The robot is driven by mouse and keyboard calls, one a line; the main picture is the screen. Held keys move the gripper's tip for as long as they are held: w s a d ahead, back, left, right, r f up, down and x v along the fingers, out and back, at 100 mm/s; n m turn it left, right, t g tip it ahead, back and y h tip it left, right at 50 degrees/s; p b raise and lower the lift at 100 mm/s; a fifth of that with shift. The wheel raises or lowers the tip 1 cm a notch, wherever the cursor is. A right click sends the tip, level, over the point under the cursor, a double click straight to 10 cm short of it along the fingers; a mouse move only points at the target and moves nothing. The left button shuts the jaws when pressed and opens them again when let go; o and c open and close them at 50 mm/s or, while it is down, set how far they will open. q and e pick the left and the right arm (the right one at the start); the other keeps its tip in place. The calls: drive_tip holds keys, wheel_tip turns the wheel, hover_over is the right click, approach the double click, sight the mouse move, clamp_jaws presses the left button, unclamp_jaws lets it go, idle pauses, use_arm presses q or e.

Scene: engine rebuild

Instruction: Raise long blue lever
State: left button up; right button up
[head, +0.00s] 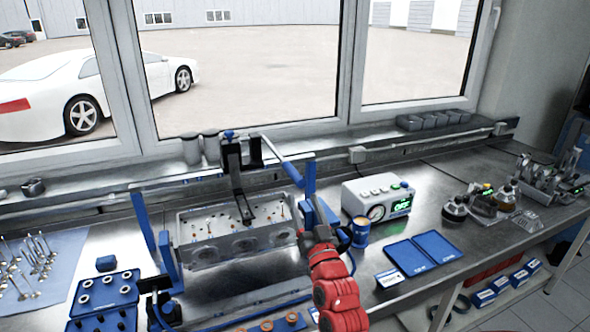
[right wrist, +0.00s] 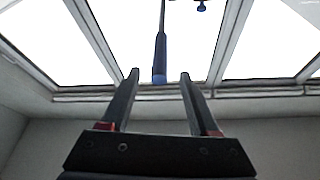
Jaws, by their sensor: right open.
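The long blue lever (head: 291,173) angles out from the top of the blue-framed fixture, its blue grip pointing down toward the front right in the head view. In the right wrist view the lever's blue grip (right wrist: 160,60) hangs between and beyond my fingertips, with a thin rod above it. My right gripper (head: 322,228), on its red arm, is below and to the right of the lever, beside the fixture's right post. In the wrist view the right gripper (right wrist: 159,76) is open, with nothing between its fingers. I cannot make out my left gripper.
A metal cylinder head (head: 240,249) sits in the fixture under a black arm. To the right are a grey gauge box (head: 378,198), a blue can (head: 361,231) and an open blue case (head: 424,251). Blue trays (head: 104,294) lie at left front. Windows stand behind.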

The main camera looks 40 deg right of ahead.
sight(292, 166)
drive_tip(key=p+x, duration=0.3)
drive_tip(key=x, duration=0.6)
clamp_jaws()
idle(1.2)
